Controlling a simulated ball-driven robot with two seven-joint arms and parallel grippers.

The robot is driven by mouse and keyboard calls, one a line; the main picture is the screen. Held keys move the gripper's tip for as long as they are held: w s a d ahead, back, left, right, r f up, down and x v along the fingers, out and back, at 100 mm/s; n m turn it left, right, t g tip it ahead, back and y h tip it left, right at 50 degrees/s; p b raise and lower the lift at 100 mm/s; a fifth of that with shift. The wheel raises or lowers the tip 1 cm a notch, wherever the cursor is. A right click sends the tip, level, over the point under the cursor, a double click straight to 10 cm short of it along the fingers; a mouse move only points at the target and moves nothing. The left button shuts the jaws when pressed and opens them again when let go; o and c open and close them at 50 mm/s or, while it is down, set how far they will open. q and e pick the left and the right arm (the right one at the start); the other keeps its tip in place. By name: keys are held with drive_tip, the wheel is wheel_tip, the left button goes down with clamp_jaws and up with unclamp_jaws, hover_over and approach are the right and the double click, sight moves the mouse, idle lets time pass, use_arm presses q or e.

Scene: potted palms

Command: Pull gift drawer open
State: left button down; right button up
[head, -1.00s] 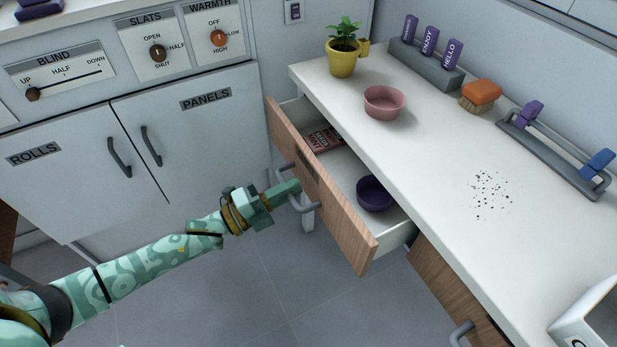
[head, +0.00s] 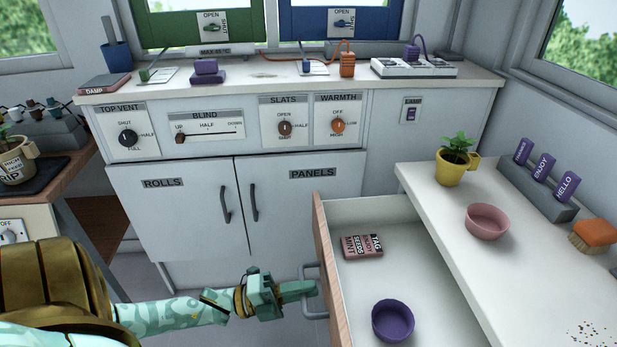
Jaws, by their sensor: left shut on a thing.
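The gift drawer (head: 393,212) stands well open under the white counter at the right, its wooden front (head: 328,267) facing left. Inside it lie a pink-and-dark packet (head: 362,247) with printed words and a purple bowl (head: 392,321). My left gripper (head: 305,288), mint green, is shut on the drawer's grey handle (head: 316,312), on the outer side of the front. The lower part of the drawer is cut off by the picture's bottom edge. My right gripper is not in view.
The white counter (head: 447,218) above the drawer holds a potted plant in a yellow mug (head: 453,163), a pink bowl (head: 487,222) and an orange brush (head: 594,236). Closed cabinet doors (head: 180,220) stand behind. Floor shows left of the drawer front.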

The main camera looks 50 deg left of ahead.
use_arm(q)
drive_tip(key=shift+f, duration=0.1)
drive_tip(key=c, duration=1.5)
unclamp_jaws()
drive_tip(key=shift+c, duration=0.2)
drive_tip(key=v, duration=1.6)
drive_tip(key=shift+p, duration=0.4)
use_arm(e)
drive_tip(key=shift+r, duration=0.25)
use_arm(q)
drive_tip(key=shift+s+a, duration=0.1)
drive_tip(key=shift+s, duration=0.05)
